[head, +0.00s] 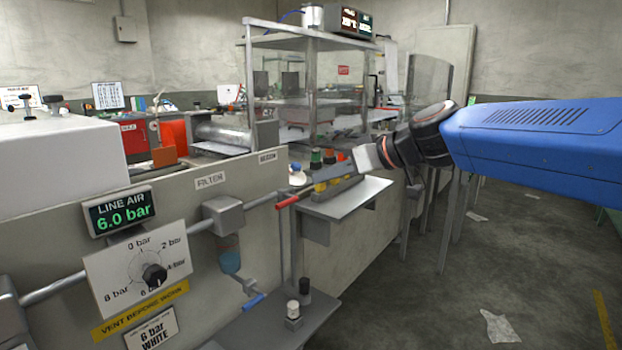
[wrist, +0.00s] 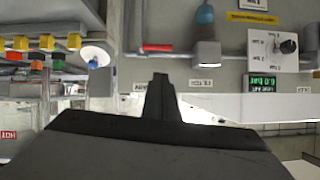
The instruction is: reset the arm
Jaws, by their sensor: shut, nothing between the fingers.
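My gripper (head: 366,158) is at the end of my blue arm, which reaches in from the right in the head view. It hangs in the air near the bench's coloured fittings, and its finger details are too small to tell there. In the wrist view my gripper (wrist: 160,80) shows as dark fingers pressed together in the lower middle, with nothing between them. The wrist view is upside down, with the panel at the top right.
A pressure panel with a LINE AIR display (head: 120,210) and a dial knob (head: 154,275) stands at front left. A red handle (head: 290,201) sticks out below my gripper. A clear-walled frame (head: 310,80) stands behind. Open floor (head: 450,290) lies at right, with paper scraps.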

